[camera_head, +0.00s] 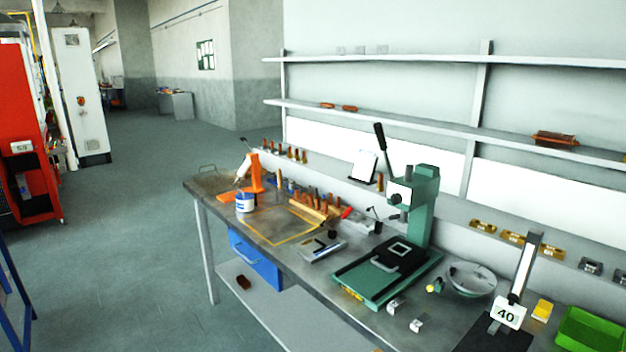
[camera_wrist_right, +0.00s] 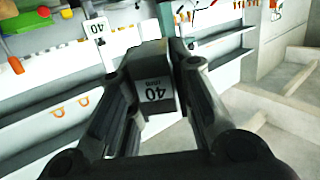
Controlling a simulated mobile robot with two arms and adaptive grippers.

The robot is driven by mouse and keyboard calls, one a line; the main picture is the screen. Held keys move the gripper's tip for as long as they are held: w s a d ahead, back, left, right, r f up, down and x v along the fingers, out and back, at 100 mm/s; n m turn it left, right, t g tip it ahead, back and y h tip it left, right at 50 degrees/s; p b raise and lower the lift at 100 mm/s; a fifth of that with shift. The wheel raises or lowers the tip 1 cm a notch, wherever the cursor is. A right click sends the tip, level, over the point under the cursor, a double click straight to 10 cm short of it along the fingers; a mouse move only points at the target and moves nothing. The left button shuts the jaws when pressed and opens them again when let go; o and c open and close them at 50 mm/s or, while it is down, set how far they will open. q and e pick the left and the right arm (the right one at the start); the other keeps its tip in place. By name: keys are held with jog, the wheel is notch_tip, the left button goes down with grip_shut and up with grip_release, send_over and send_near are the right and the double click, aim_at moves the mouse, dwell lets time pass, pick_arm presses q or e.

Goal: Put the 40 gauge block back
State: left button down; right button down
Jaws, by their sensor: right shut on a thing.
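The 40 gauge block (camera_wrist_right: 158,92) is a grey block with a white face marked "40" and smaller print, upside down in the right wrist view. My right gripper (camera_wrist_right: 157,70) is shut on it, one finger on each side. A white card marked "40" (camera_head: 506,313) stands at the foot of an upright post (camera_head: 525,265) at the bench's lower right; the card also shows in the right wrist view (camera_wrist_right: 97,28), apart from the block. Neither gripper shows in the head view. My left gripper is not in view.
A green press (camera_head: 420,208) stands mid-bench, with a round dish (camera_head: 472,279) to its right. A green bin (camera_head: 592,329) is at the lower right corner. Small blocks (camera_head: 483,226) line the ledge behind. A dark mat (camera_head: 488,338) lies near the card.

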jog(key=shift+s+f+n+t+y, duration=0.3)
jog(key=shift+s+n+y, duration=0.35)
jog(key=shift+y, duration=0.35)
jog(key=shift+s+a+f+n+y, duration=0.2)
jog(key=shift+s+n+y, duration=0.1)
jog(key=shift+n+y, duration=0.2)
jog(key=shift+s+a+f+n+y, duration=0.1)
jog(key=shift+s+a+n+y, duration=0.1)
jog(key=shift+s+n+y, duration=0.3)
jog(key=shift+w, duration=0.2)
jog(key=shift+s+f, duration=0.25)
jog(key=shift+f, duration=0.85)
